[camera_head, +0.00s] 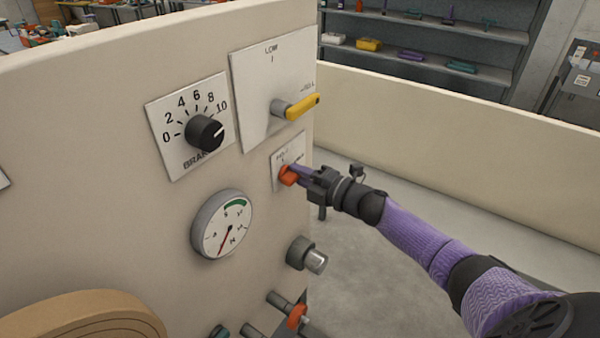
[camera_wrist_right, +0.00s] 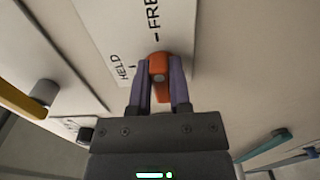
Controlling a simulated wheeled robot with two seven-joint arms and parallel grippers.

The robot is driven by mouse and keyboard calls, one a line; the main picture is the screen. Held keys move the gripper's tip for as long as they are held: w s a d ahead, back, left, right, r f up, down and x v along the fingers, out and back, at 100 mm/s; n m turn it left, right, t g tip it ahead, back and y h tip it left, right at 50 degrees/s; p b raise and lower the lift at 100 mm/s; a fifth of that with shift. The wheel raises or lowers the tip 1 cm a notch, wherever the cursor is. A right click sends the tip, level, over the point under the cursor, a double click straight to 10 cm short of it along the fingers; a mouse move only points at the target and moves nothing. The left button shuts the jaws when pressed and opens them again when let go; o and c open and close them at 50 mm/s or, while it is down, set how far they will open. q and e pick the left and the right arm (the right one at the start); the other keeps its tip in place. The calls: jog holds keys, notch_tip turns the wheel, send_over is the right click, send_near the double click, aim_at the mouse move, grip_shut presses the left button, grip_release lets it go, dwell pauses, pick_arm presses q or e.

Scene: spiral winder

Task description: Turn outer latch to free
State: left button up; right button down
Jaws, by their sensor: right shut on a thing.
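The outer latch is an orange knob (camera_head: 288,175) on a small white plate (camera_head: 280,157) at the right edge of the cream panel. My right gripper (camera_head: 301,172) reaches it from the right. In the right wrist view the two purple fingers (camera_wrist_right: 159,90) are shut on the orange latch (camera_wrist_right: 158,66), one on each side. The plate (camera_wrist_right: 130,30) there reads HELD and FREE, each with a tick mark. The latch's top lies near the HELD tick; its exact pointing direction is hard to tell. My left gripper is not in view.
Above the latch is a yellow lever (camera_head: 302,106) on a larger plate. A black brake knob (camera_head: 205,133), a round gauge (camera_head: 222,224) and a silver-tipped knob (camera_head: 307,255) are nearby. Another orange part (camera_head: 297,316) sits lower down. Grey floor lies to the right.

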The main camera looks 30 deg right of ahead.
dwell(0.5)
jog(key=c, duration=0.9)
grip_release()
jog(key=shift+o, duration=1.7)
jog(key=shift+s, duration=0.1)
jog(key=p+v, duration=0.1)
jog(key=v, duration=0.8)
jog(key=shift+s+d, duration=0.2)
jog(key=shift+s, duration=0.15)
